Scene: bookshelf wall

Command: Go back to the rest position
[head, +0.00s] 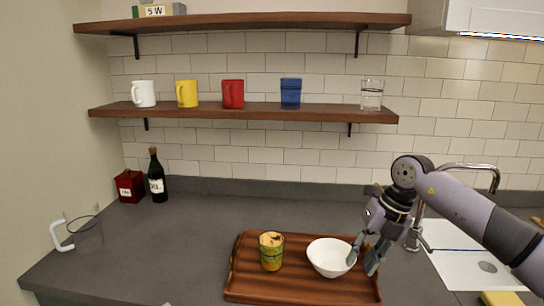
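My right gripper (361,265) comes in from the right and points down at the right rim of the white bowl (328,262). Its two fingers are spread apart, one over the bowl's right edge and the other just outside it. I cannot tell whether a finger touches the rim. The bowl sits upright on the wooden tray (300,290). My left gripper does not show.
A can (271,251) stands on the tray left of the bowl. A sink (465,255) with a tap (417,225) is at right. A glass jug (85,233), red box (130,186) and dark bottle (157,178) stand at left. Shelves with several cups hang above.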

